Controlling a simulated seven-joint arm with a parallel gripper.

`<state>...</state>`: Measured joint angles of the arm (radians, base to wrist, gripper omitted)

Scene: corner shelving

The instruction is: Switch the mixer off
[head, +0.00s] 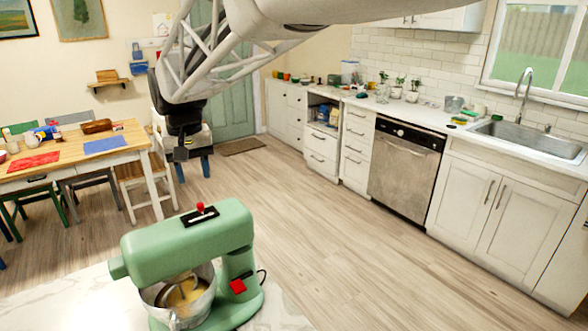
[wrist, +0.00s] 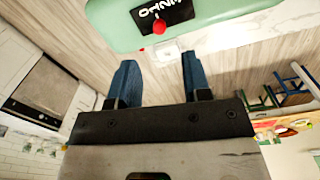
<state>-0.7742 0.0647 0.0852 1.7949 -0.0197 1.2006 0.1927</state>
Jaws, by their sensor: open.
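The green stand mixer (head: 190,245) stands on a pale marble-look counter at the bottom of the head view. A black plate with white markings and a red knob (head: 200,207) sits on top of its head. The metal bowl (head: 187,298) under the head holds yellowish contents and a beater. My gripper (head: 193,170) is open and empty, in the air beyond the mixer. In the wrist view, the mixer's head (wrist: 215,12) and red knob (wrist: 158,27) lie ahead of my blue fingers (wrist: 158,70), apart from them.
The marble-look counter (head: 85,292) has bare room left of the mixer. A wooden table (head: 75,150) with chairs and several items stands at the left. A dishwasher (head: 405,165), white cabinets and a sink (head: 535,138) line the right wall. The floor between is clear.

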